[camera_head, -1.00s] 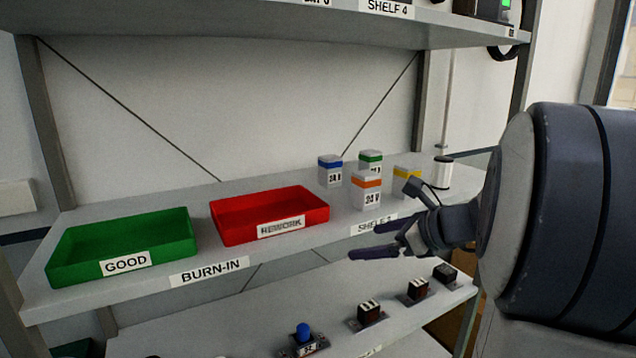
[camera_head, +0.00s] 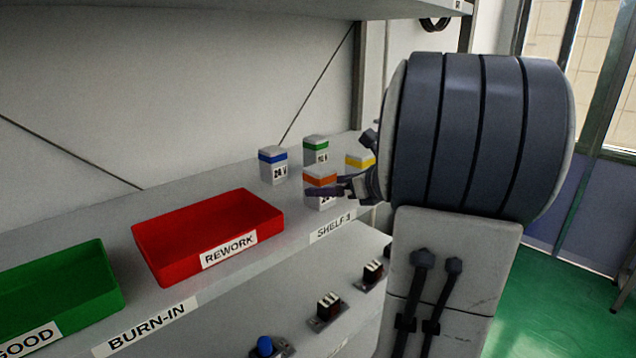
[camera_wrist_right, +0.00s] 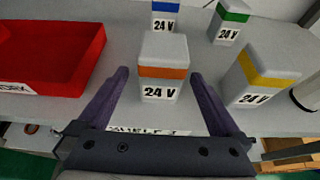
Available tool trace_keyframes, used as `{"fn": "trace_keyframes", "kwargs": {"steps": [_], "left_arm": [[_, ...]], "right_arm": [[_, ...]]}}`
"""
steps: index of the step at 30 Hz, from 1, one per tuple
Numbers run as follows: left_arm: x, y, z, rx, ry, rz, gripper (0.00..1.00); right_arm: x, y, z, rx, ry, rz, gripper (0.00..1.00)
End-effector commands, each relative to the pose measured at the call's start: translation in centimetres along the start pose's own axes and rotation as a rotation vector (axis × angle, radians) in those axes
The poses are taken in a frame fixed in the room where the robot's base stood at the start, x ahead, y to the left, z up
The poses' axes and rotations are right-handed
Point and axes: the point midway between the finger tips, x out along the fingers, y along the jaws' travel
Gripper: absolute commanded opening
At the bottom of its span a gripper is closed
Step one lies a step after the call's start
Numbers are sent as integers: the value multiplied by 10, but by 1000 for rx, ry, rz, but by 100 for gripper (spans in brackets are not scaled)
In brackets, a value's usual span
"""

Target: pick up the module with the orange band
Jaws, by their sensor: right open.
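The module with the orange band (camera_head: 320,179) stands upright on the shelf, labelled 24 V, partly hidden by my right gripper in the head view. In the right wrist view the orange-banded module (camera_wrist_right: 162,70) stands ahead, between the lines of the two fingers. My right gripper (camera_wrist_right: 162,95) is open and empty, with one finger to each side of the module's front. In the head view the right gripper (camera_head: 335,192) is at the module's near side. I cannot tell whether a finger touches it. My left gripper is not in view.
Blue-banded (camera_wrist_right: 166,16), green-banded (camera_wrist_right: 229,22) and yellow-banded (camera_wrist_right: 256,78) modules stand close behind and to the right. A red REWORK tray (camera_head: 210,235) and a green GOOD tray (camera_head: 60,292) are to the left. A lower shelf carries switches (camera_head: 328,308).

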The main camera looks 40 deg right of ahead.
Motion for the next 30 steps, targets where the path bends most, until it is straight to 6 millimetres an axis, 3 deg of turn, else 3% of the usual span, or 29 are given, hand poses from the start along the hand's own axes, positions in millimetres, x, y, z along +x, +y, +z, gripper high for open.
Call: {"fn": "trace_keyframes", "kwargs": {"steps": [15, 25, 30], "left_arm": [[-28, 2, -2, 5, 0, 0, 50], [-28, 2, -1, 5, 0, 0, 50], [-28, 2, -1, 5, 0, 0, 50]], "right_arm": [[61, -3, 7, -1, 2, 6, 100], [68, -5, 5, -3, 1, 0, 100], [68, -5, 5, -3, 1, 0, 35]]}}
